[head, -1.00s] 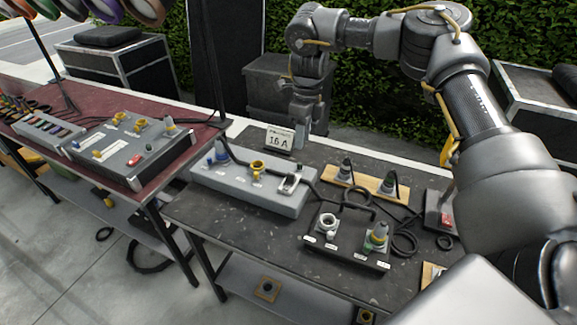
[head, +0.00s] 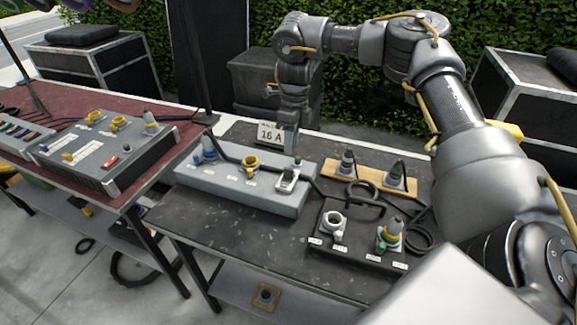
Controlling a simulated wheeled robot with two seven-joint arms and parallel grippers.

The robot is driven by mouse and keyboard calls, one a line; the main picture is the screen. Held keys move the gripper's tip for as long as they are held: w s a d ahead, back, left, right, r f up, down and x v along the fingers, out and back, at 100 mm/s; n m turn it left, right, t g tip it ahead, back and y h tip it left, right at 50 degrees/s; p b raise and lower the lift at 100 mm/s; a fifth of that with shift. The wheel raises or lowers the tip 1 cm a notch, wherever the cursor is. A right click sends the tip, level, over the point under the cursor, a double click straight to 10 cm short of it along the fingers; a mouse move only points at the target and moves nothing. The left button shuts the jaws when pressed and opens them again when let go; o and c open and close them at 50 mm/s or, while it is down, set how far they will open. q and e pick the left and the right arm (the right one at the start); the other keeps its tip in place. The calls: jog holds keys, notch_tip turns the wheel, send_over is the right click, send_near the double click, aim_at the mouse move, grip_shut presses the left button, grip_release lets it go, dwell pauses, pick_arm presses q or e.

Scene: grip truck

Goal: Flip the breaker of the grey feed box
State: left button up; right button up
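A long light grey box (head: 235,190) lies on the dark table. It carries a blue plug at its left end, a yellow socket in the middle and a breaker (head: 287,180) with a pale housing at its right end. My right gripper (head: 292,151) points down just above and behind this breaker, close to it; I cannot tell whether they touch. The finger gap is not clear from this angle, and nothing is visibly held. My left gripper is out of view.
A "16 A" sign (head: 271,135) stands close behind the box. A black box (head: 345,245) with sockets and a wooden strip (head: 372,180) with two plugs lie to the right, among black cables. Another grey box (head: 85,160) with a red switch sits on the red table.

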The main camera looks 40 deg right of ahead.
aim_at(289, 174)
jog(key=f, duration=0.8)
jog(key=shift+a+f, duration=0.25)
jog(key=shift+a, duration=0.15)
jog(key=shift+s, duration=0.1)
grip_shut()
